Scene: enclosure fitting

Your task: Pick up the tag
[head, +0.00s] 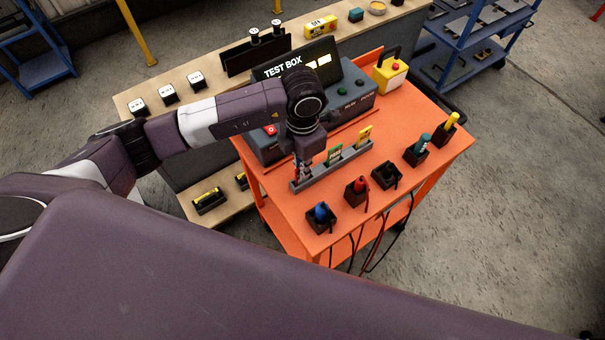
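A grey holder rail (345,163) lies on the orange cart top. A green tag (334,155) stands upright near its middle, and a yellow tag (364,136) stands toward its right end. My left gripper (300,172) points down at the rail's left end, left of the green tag. Its fingers are small and dark, with a bit of red beside them. I cannot tell whether they are open or shut, or whether a tag is between them. My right gripper is not in view.
The test box (350,98) stands behind the rail, partly hidden by my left arm. Dark holders with a blue plug (322,213), a red plug (357,187) and others line the cart's front and right. A yellow box (390,72) with a red button stands at the back right.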

